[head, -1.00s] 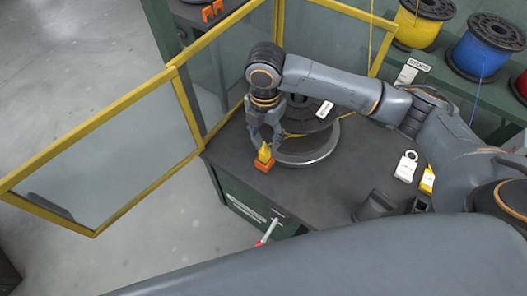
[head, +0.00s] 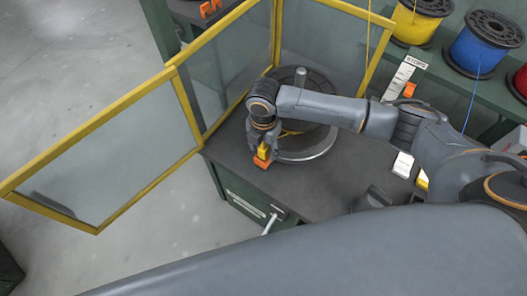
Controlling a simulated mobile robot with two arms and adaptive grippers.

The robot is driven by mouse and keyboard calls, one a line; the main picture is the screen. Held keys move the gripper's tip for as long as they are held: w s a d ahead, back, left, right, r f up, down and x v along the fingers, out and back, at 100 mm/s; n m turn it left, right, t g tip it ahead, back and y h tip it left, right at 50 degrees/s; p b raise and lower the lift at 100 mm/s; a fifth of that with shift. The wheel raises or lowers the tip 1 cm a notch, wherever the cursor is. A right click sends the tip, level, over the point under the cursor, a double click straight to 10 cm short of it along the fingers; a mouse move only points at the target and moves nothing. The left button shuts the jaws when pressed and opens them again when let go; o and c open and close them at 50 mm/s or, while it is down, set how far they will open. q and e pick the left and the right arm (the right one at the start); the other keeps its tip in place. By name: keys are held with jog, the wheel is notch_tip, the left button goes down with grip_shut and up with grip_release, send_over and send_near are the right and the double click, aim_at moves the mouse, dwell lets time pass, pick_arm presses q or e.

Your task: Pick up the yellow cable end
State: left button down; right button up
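The yellow cable end (head: 263,152) is a small yellow piece seated at an orange holder (head: 262,164) near the left front edge of the dark bench top. My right gripper (head: 264,145) is lowered from above, with its fingers around the upper part of the yellow piece. The fingers are small and partly hidden by the wrist, so I cannot tell whether they grip it. A bit of yellow cable (head: 290,132) shows beside the gripper, in front of the dark spool (head: 318,84). My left gripper is not in view.
The dark spool stands on a round metal-rimmed base (head: 310,156) just right of the gripper. Yellow-framed clear panels (head: 110,150) stand at the left and back. Yellow (head: 416,26), blue (head: 478,50) and red spools sit on the right shelf. The front middle of the bench is clear.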

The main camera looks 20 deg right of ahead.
grip_shut()
jog(key=shift+r, duration=0.1)
